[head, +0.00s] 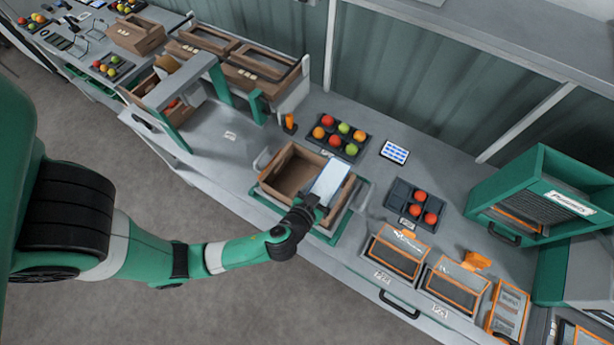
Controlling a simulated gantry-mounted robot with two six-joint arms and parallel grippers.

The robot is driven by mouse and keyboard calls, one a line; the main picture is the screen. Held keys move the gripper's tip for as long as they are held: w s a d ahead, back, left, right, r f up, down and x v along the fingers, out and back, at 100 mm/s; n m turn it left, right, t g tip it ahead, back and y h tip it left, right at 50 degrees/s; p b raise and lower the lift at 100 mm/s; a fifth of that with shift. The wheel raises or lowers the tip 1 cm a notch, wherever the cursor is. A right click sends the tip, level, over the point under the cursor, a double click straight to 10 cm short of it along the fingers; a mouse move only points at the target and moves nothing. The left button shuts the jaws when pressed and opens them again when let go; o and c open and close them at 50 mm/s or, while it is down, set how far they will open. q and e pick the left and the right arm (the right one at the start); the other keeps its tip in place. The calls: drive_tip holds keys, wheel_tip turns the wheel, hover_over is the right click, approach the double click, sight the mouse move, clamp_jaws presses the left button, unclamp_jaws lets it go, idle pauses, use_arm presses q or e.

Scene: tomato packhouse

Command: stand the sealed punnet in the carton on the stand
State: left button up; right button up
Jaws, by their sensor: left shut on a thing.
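The open brown carton (272,182) sits on the green-framed stand (347,222) in the middle of the bench. My left gripper (318,203) is at the carton's front right corner. It is shut on a pale, glossy, flat-topped thing, which looks like the sealed punnet (331,180). The punnet is over the right part of the carton, and the left part of the carton looks empty. The gripper hides the punnet's near end, and I cannot tell whether the punnet touches the carton floor. My right gripper is not in view.
Trays of red, green and orange tomatoes (338,136) (419,205) stand behind and right of the carton. Orange-edged punnets (398,253) (455,284) line the front right. A green cabinet (545,197) stands at right. More brown cartons (262,72) are at back left.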

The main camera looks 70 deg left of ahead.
use_arm(q)
drive_tip(key=a+f+b, duration=0.1)
drive_tip(key=a+f, duration=0.2)
drive_tip(key=s+a+f+b, duration=0.1)
drive_tip(key=a+f, duration=0.2)
drive_tip(key=f, duration=0.1)
drive_tip(key=a+f+b, duration=0.1)
drive_tip(key=a+f, duration=0.3)
drive_tip(key=shift+s+f, duration=0.25)
drive_tip(key=shift+s, duration=0.15)
drive_tip(key=shift+r, duration=0.2)
drive_tip(key=shift+f+b, duration=0.55)
drive_tip(key=shift+f, duration=0.05)
drive_tip(key=o, duration=0.9)
drive_tip(key=shift+c, duration=0.2)
drive_tip(key=shift+o, duration=1)
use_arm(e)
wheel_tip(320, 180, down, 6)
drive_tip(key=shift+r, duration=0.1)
use_arm(q)
drive_tip(key=shift+r, duration=0.1)
